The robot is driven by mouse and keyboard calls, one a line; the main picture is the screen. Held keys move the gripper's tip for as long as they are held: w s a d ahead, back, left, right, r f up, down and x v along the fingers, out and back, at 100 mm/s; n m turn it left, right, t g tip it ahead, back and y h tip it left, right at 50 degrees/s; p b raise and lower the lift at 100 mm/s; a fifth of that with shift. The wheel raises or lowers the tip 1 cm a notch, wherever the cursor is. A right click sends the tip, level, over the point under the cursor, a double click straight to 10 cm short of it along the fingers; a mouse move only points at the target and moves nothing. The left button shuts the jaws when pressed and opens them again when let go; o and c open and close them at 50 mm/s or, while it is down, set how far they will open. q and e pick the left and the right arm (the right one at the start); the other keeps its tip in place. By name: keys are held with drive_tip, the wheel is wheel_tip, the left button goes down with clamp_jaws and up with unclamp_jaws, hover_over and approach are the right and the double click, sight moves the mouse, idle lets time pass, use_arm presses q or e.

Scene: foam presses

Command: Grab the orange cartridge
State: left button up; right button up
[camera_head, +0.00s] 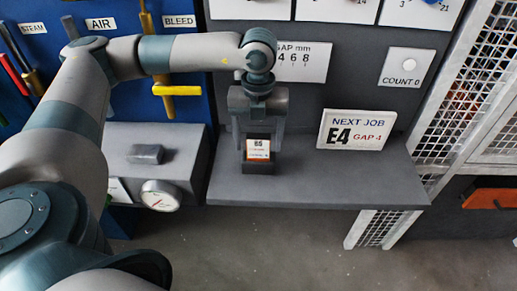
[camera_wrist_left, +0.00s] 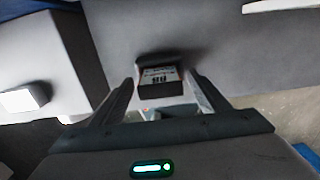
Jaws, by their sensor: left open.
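A small dark cartridge (camera_head: 258,165) stands on the grey shelf. It has a white label with an orange band, and its mark looks like B5. It also shows in the left wrist view (camera_wrist_left: 161,92), between the fingers. My left gripper (camera_head: 258,148) points down at it with its fingers apart, one on each side. In the left wrist view my left gripper (camera_wrist_left: 163,84) shows a gap beside the cartridge; whether a finger touches it I cannot tell. My right gripper is not in view.
A NEXT JOB sign (camera_head: 353,130) reading E4, GAP 4 stands right of the cartridge on the shelf (camera_head: 330,190). A gauge (camera_head: 160,195) is on the grey box at left. A yellow valve handle (camera_head: 177,90) hangs above. The shelf's right front is clear.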

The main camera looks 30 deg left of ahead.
use_arm(q)
drive_tip(key=shift+c, duration=0.4)
drive_tip(key=c, duration=1.1)
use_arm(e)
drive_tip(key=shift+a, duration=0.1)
use_arm(q)
drive_tip(key=shift+r, duration=0.1)
